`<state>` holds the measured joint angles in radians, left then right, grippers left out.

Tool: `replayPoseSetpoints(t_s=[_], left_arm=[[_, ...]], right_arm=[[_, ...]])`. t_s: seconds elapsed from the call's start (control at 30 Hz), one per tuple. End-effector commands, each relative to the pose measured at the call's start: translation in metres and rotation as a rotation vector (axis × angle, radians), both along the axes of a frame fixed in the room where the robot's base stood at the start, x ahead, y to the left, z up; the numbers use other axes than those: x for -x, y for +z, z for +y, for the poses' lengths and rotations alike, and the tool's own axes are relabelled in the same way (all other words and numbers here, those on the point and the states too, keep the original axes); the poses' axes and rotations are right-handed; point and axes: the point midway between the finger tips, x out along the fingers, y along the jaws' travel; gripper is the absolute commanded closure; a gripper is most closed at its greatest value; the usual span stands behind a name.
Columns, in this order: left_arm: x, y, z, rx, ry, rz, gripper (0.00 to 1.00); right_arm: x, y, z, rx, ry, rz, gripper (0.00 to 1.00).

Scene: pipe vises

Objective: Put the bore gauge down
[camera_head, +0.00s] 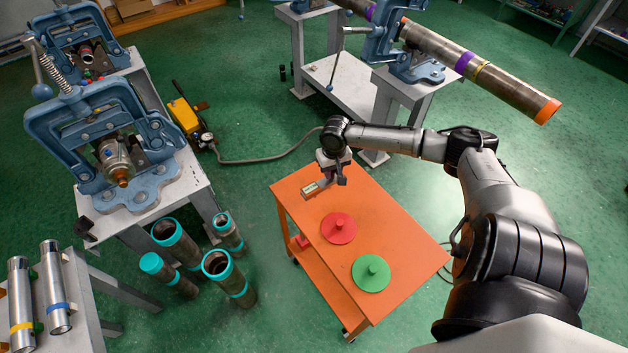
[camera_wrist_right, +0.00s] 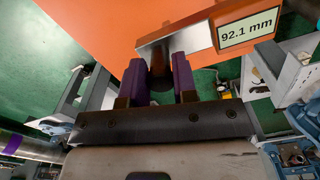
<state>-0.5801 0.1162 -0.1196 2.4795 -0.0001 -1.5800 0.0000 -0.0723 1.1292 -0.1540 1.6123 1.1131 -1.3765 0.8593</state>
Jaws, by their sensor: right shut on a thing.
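The bore gauge (camera_head: 316,188) is a small body with a pale display, near the far left corner of the orange cart top (camera_head: 385,225). In the right wrist view the bore gauge (camera_wrist_right: 190,38) shows a metal and orange body with a display reading 92.1 mm. My right gripper (camera_head: 335,180) is shut on it, and its purple fingers (camera_wrist_right: 161,78) straddle the gauge's dark stem. The gauge is over the cart top; whether it touches the surface I cannot tell. My left gripper is not in view.
A red disc (camera_head: 338,228) and a green disc (camera_head: 371,273), each with a knob, lie on the cart. Blue vises (camera_head: 105,140) stand on benches at left. Teal-ringed pipes (camera_head: 222,272) stand left of the cart. A long pipe (camera_head: 490,80) is clamped at the back.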

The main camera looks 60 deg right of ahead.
Motion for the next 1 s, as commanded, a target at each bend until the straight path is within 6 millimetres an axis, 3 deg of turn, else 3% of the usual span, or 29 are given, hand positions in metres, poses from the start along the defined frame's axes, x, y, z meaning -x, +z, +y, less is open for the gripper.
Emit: replayPoseSetpoints(t_s=[0.2,0.43,0.77,1.0], left_arm=[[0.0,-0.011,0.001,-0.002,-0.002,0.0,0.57],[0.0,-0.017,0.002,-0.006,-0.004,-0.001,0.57],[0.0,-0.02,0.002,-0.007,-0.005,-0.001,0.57],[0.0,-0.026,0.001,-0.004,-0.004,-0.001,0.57]], right_arm=[[-0.034,-0.02,-0.001,-0.002,-0.004,-0.006,1.0],[-0.058,-0.034,-0.001,-0.002,-0.002,-0.004,1.0],[-0.066,-0.042,-0.002,0.001,0.0,0.0,1.0],[-0.066,-0.07,-0.001,0.0,-0.002,0.0,1.0]])
